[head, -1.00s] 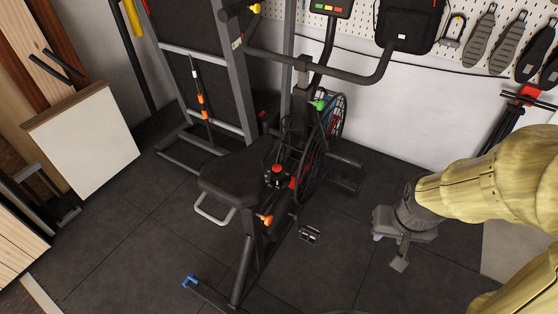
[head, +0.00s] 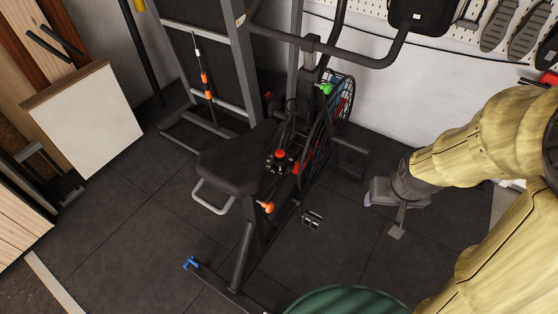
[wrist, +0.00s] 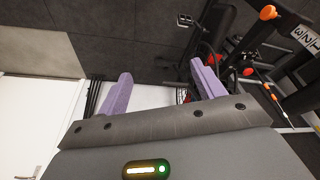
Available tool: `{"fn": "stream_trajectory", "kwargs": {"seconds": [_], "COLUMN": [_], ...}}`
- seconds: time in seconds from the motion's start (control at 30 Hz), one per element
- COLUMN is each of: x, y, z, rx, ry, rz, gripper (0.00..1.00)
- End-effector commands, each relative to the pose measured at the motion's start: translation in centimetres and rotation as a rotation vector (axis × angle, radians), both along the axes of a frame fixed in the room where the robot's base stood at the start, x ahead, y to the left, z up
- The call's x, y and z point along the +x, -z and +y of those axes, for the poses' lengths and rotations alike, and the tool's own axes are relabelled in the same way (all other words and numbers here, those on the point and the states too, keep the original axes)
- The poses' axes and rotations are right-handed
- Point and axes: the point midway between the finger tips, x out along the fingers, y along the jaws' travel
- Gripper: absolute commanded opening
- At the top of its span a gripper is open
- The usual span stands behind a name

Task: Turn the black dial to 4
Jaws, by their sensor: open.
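I cannot make out the black dial in either view. My gripper (head: 369,198) hangs in open air at the right in the head view, apart from the exercise bike (head: 237,160). In the wrist view its two purple fingers (wrist: 163,86) are spread wide with nothing between them. A white label with dark numbers (wrist: 305,38) shows at the upper right of the wrist view, on a dark post of the equipment; no dial can be told there.
The bike carries a red knob (head: 280,154), an orange knob (head: 267,207) and a green knob (head: 326,88). A dark green rounded thing (head: 345,301) is at the bottom edge. A white-faced panel (head: 85,125) stands left.

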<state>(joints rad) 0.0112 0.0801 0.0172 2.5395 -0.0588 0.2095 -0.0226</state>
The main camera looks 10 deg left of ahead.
Motion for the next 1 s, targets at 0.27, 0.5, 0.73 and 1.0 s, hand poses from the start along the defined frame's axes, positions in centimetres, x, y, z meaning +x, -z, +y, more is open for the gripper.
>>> {"fn": "stream_trajectory", "kwargs": {"seconds": [0.27, 0.5, 0.73, 1.0], "x": [9.2, 14.3, 15.9, 15.0], "y": [9.5, 16.7, 22.1, 24.6], "z": [3.3, 9.3, 14.9, 18.3], "rx": [-0.011, 0.110, 0.320, 0.556], "ry": [-0.307, -0.555, -0.681, -0.672], "rz": [-0.255, -0.525, -0.812, -1.102], "gripper": [0.68, 0.68, 0.68, 0.68]}}
